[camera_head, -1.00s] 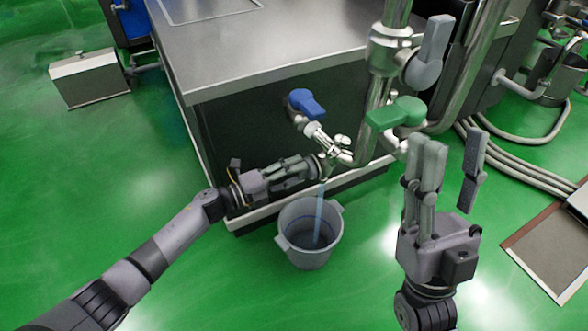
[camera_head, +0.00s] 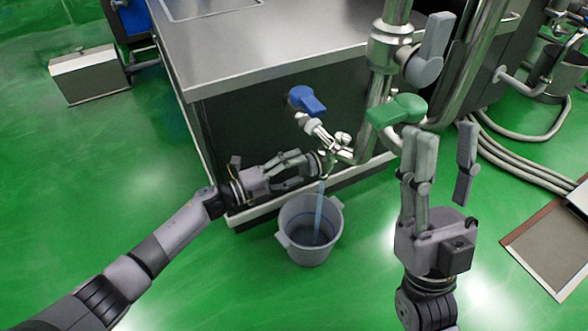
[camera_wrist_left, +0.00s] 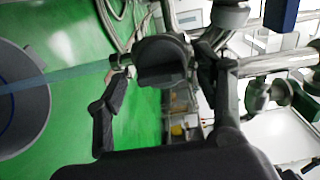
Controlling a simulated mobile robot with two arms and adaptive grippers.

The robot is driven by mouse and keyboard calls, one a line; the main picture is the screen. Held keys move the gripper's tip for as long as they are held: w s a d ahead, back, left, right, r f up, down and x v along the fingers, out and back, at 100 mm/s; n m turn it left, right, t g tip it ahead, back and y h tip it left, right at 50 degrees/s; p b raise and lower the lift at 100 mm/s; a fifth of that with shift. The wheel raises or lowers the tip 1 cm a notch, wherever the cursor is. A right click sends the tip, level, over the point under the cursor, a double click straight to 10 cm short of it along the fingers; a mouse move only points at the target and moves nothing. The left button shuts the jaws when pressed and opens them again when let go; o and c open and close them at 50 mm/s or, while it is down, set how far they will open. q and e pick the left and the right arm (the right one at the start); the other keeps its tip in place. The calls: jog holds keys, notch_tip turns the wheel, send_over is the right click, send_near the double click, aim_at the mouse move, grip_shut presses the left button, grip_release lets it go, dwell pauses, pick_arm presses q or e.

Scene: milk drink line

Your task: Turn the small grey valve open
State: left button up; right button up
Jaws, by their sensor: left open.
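The small grey valve (camera_wrist_left: 163,62) shows in the left wrist view as a dark grey knob on a metal fitting. My left gripper (camera_head: 312,167) is open, with one finger on either side of the knob. I cannot tell whether the fingers touch it. In the head view the left gripper hides most of the knob. A thin bluish stream (camera_head: 319,205) runs from the spout beside it into a grey bucket (camera_head: 284,241) on the floor. My right gripper (camera_head: 444,155) is open and empty, in front of the pipes.
A blue-handled valve (camera_head: 307,100), a green-handled valve (camera_head: 396,110) and a larger grey lever (camera_head: 430,52) sit on the nearby steel pipes. A steel-topped cabinet (camera_head: 255,45) stands behind. The green floor (camera_head: 220,290) is clear at the front.

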pick_arm(q)
jog(key=v, duration=1.2)
dwell(0.3)
